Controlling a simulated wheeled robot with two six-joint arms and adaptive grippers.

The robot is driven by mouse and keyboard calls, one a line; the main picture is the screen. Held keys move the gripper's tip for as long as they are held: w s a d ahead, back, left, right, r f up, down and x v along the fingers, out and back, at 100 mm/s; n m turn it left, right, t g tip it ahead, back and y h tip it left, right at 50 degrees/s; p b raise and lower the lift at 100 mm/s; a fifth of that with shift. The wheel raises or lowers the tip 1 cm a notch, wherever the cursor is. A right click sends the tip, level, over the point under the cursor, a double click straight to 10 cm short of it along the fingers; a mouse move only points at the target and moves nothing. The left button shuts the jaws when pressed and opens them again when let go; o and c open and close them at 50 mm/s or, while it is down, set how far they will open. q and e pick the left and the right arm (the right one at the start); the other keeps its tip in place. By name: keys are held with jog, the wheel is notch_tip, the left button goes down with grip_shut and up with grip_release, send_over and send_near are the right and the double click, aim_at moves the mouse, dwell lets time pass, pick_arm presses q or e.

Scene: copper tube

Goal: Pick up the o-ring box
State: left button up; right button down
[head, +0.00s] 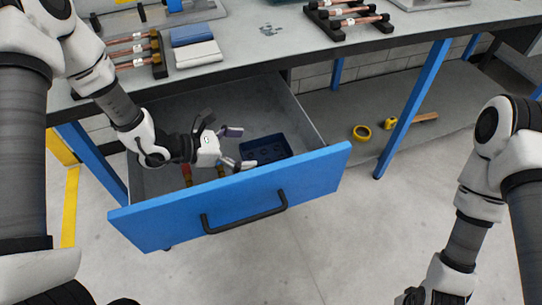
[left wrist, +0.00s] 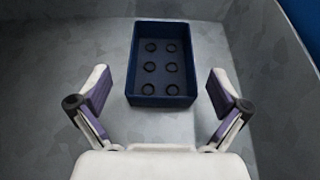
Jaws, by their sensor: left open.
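The o-ring box (head: 266,150) is a small dark blue open box lying in the pulled-out drawer. In the left wrist view the o-ring box (left wrist: 161,99) shows several black rings in two columns on its floor. My left gripper (head: 236,148) is inside the drawer area, open and empty, to the left of the box. In the left wrist view the two fingers of my left gripper (left wrist: 160,103) are spread wide, one on each side of the box's near end, apart from its walls. My right gripper (head: 418,298) is barely in view at the bottom edge, its fingers mostly cut off.
The blue-fronted drawer (head: 230,197) with a black handle (head: 245,216) hangs open under the workbench (head: 270,45). Copper tube racks (head: 347,17) and folded cloths (head: 195,52) lie on top. The drawer walls surround my left gripper.

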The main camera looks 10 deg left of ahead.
aim_at(265, 157)
pick_arm(q)
jog(key=x, duration=0.5)
jog(key=shift+d+f, duration=0.2)
jog(key=shift+a, duration=0.15)
jog(key=shift+c, duration=0.4)
jog(key=c, duration=1)
jog(key=shift+o, duration=0.2)
jog(key=shift+r, duration=0.15)
